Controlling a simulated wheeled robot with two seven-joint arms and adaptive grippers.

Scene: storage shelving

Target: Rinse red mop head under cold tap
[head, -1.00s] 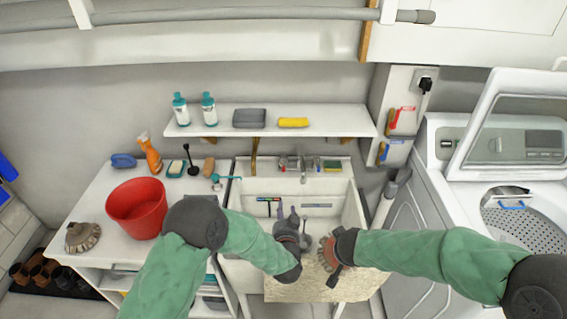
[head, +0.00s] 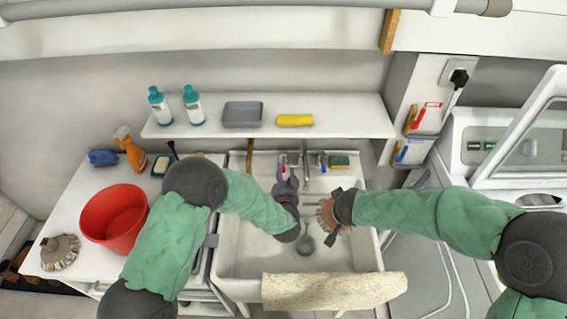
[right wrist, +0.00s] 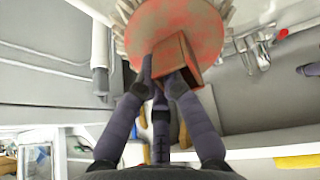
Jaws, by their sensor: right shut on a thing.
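The red mop head (head: 326,214), a round disc with a pale fringe, is held by my right gripper (head: 338,208) over the right part of the white sink (head: 231,240). In the right wrist view the fingers (right wrist: 165,80) close on its red block (right wrist: 178,55); the disc's red face (right wrist: 160,20) shows behind. The tap (head: 304,165) stands at the sink's back, with a red-marked handle (head: 283,159) on the left and a blue-marked handle (head: 322,161) on the right. My left gripper (head: 286,181) points toward the tap's left side, seemingly empty; its finger gap is unclear.
A pale cloth (head: 335,290) hangs over the sink's front edge. A red bucket (head: 114,218) and a brown fringed head (head: 60,252) stand on the left counter. A shelf (head: 350,118) with bottles runs above the sink. A washing machine with its lid (head: 530,125) raised stands right.

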